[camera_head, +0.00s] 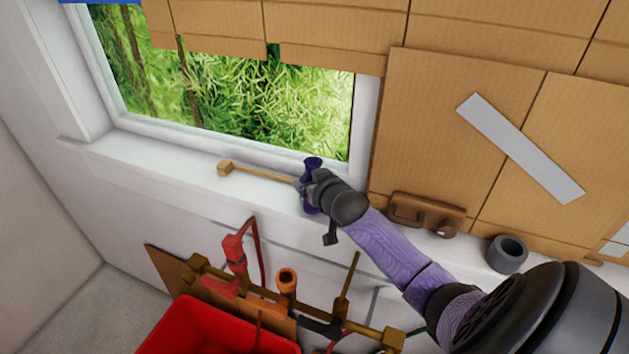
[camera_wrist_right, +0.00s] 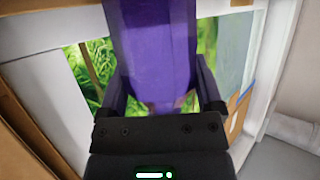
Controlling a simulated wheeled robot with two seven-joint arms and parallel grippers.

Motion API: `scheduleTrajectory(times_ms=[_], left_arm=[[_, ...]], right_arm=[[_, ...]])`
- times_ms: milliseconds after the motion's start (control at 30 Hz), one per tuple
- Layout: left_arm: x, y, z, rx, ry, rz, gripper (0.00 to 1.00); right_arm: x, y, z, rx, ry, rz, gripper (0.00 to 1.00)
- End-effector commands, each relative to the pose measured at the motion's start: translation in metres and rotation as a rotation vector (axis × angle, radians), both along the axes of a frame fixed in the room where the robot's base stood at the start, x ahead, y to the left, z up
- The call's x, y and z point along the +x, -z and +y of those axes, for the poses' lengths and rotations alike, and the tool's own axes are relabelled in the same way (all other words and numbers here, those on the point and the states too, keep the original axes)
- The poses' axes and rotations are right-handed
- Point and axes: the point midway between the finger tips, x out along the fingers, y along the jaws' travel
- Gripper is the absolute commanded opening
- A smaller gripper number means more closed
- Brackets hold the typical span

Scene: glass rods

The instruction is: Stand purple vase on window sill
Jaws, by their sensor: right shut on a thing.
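The purple vase (camera_head: 312,165) is upright at the front edge of the white window sill (camera_head: 180,163), below the window's right part. My right gripper (camera_head: 311,188) is shut on the vase and hides part of its middle. In the right wrist view the vase (camera_wrist_right: 153,45) stands between the two fingers of the right gripper (camera_wrist_right: 158,95). Whether the vase's base touches the sill or is just in front of it I cannot tell. My left gripper is not in view.
A wooden mallet (camera_head: 226,168) lies on the sill, its handle reaching toward the vase. A brown case (camera_head: 425,213) and a dark grey ring (camera_head: 507,253) are to the right. The sill's left part is clear.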

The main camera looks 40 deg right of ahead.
Motion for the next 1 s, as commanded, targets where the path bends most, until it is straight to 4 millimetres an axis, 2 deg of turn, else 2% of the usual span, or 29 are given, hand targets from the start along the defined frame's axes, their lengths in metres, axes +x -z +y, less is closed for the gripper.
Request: scheduleTrajectory(times_ms=[133,167,233,500,567,667,1000], left_arm=[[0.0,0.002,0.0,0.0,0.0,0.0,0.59],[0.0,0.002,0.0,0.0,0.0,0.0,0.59],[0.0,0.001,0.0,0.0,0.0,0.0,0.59],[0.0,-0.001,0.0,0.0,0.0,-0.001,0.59],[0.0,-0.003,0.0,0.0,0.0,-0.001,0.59],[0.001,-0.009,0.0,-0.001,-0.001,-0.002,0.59],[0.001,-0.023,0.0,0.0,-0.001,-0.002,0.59]], right_arm=[[0.0,0.002,0.0,0.0,0.0,-0.001,0.04],[0.0,0.003,0.0,0.0,0.0,0.0,0.86],[0.0,0.002,0.0,0.0,0.0,0.0,1.0],[0.0,-0.002,0.0,-0.001,0.0,0.0,1.0],[-0.005,-0.003,0.002,0.001,-0.001,0.002,1.0],[-0.02,-0.01,0.007,0.0,-0.001,0.002,1.0],[-0.09,-0.04,0.029,0.001,0.0,0.002,1.0]])
